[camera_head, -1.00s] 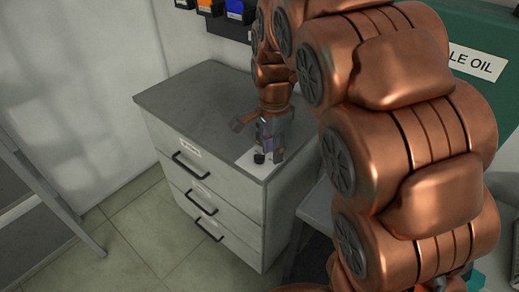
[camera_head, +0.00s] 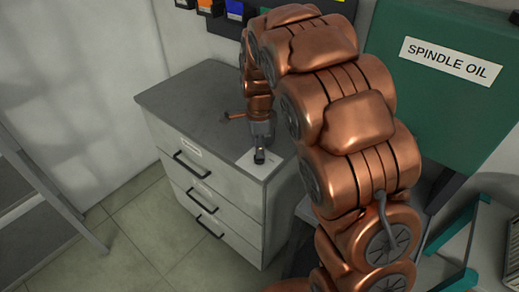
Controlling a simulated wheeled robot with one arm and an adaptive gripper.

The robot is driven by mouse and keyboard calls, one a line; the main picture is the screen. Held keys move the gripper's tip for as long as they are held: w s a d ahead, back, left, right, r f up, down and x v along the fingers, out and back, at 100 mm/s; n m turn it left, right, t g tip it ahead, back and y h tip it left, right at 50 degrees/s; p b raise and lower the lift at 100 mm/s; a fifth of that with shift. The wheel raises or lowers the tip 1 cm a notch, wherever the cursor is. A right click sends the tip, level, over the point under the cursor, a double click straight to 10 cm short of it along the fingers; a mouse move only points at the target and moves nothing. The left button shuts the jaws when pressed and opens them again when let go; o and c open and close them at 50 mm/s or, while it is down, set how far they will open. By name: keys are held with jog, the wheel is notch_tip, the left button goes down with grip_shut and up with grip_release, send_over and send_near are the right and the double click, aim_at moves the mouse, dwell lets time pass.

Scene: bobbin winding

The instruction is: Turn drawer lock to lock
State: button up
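The grey drawer cabinet (camera_head: 222,195) stands at the left with three black-handled drawers. A small black lock knob (camera_head: 260,156) sits on a white plate (camera_head: 247,161) on the cabinet top, near its front right corner. My gripper (camera_head: 261,148) points down right at the knob, coming from behind it. The gripper is small in view and partly overlaps the knob, so I cannot tell whether its fingers touch or clasp it. The knob's exact angle is too small to read.
A green board labelled "SPINDLE OIL" (camera_head: 452,61) stands at the right. A rack with teal-ended rails (camera_head: 468,240) is at the lower right. Coloured bins (camera_head: 234,9) hang on the back wall. A ladder-like frame (camera_head: 45,185) leans at the left. The cabinet top's left part is clear.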

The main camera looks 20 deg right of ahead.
jog(key=shift+f, duration=1.3)
grip_shut()
